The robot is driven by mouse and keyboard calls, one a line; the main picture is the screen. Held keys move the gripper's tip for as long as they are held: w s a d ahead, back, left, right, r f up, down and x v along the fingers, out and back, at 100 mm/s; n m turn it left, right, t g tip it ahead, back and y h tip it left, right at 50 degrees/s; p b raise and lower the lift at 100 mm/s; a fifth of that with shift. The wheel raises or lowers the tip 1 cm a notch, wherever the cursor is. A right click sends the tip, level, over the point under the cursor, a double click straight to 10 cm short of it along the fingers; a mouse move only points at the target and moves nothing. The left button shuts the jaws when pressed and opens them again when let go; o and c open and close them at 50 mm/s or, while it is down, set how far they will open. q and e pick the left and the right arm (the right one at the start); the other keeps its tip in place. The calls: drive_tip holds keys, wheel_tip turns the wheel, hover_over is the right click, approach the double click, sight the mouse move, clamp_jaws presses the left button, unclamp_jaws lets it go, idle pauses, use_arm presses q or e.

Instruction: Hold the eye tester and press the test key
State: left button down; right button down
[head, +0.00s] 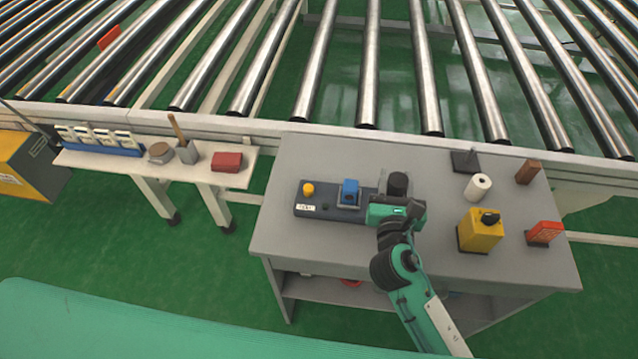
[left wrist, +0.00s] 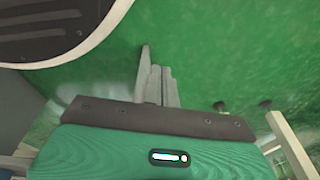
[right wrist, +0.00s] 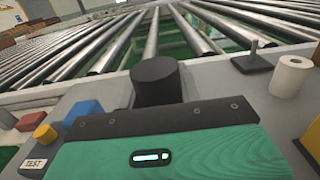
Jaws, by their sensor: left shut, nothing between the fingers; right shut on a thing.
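The eye tester (head: 328,210) is a long dark blue unit lying on the grey table. It carries a yellow round key (head: 308,189) at its left end, a white TEST label (head: 305,208) below the key and a blue block (head: 349,192). A black cylinder (head: 397,183) rises at its right end. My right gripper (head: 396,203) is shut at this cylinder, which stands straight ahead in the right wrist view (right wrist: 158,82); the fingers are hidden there. My left gripper (left wrist: 158,85) is shut and empty over the green floor, away from the tester; it is outside the head view.
The grey table (head: 320,160) also holds a white roll (head: 478,187), a yellow box (head: 480,231), a red block (head: 543,233) and a brown block (head: 528,172). A side shelf (head: 100,160) with small items is at left. A roller conveyor (head: 370,60) runs behind.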

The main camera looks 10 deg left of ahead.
use_arm(q)
drive_tip(key=w+a+r+m+t+h, duration=0.2)
drive_tip(key=w+r+m, duration=0.2)
drive_tip(key=w+r, duration=2)
wheel_tip(320, 180, up, 37)
drive_tip(key=m+t+h, duration=0.1)
drive_tip(key=m+h, duration=0.4)
drive_tip(key=m, duration=0.8)
hover_over(309, 190)
drive_tip(key=a, duration=0.1)
drive_tip(key=shift+a+r, duration=0.15)
drive_tip(key=shift+r, duration=0.05)
drive_tip(key=shift+f, duration=4.45)
drive_tip(key=shift+f, duration=0.1)
